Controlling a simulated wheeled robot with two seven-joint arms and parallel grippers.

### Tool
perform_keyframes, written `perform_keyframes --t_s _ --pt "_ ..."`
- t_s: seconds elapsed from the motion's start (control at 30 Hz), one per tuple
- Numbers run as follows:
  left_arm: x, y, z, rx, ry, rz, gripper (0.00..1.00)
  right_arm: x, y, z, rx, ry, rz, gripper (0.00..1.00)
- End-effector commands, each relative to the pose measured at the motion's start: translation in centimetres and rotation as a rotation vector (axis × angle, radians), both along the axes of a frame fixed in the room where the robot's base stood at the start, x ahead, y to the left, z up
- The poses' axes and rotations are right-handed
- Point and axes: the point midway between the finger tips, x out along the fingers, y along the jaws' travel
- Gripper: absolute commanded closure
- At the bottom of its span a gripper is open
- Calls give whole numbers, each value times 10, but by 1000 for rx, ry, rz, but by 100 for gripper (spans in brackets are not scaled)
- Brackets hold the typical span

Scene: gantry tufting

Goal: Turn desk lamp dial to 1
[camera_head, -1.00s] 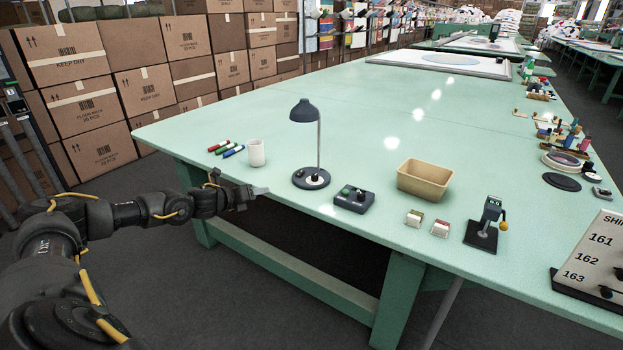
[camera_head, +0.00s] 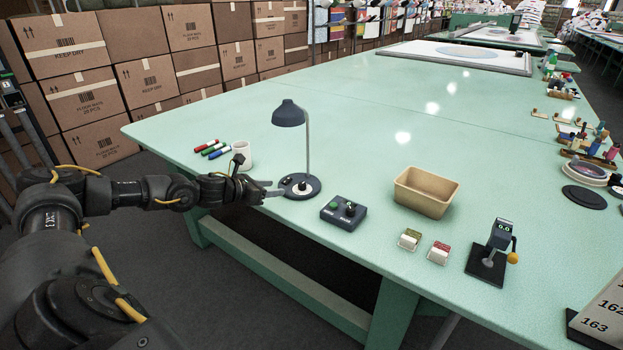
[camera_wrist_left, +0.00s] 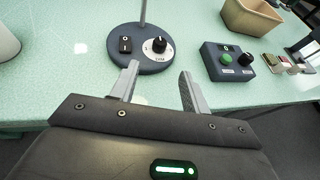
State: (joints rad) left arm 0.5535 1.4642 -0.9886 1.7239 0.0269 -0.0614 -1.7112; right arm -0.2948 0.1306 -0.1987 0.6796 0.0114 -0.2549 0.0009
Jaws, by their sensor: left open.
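The desk lamp (camera_head: 289,116) stands near the table's front edge, with a dark shade, a thin pole and a round dark base (camera_head: 313,188). In the left wrist view the base carries a black dial (camera_wrist_left: 159,44) on a white marked plate, and a black switch (camera_wrist_left: 125,44) to its left. The dial's exact setting is too small to read. My left gripper (camera_head: 275,189) is open and empty at the base's near left side. In the left wrist view its fingers (camera_wrist_left: 158,82) point towards the base, just short of the dial. My right gripper is not in view.
A control box (camera_head: 343,212) with a green button and a black knob stands right of the lamp. A white mug (camera_head: 243,154) and several markers (camera_head: 212,149) lie to the left. A tan bin (camera_head: 426,192) stands further right. The table behind the lamp is clear.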

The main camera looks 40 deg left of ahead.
Motion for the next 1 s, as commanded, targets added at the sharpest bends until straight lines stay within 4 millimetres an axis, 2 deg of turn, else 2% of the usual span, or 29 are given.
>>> perform_keyframes --t_s 0.27,0.53,0.8,1.0 --pt "9 -6 0 0 -1 -10 53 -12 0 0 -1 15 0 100" --pt "46 -16 -13 -3 -3 -14 53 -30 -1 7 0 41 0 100" --pt "87 -23 -32 -2 -2 -11 53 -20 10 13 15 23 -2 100" --pt "102 -25 -40 0 -1 -10 53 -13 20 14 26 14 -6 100"
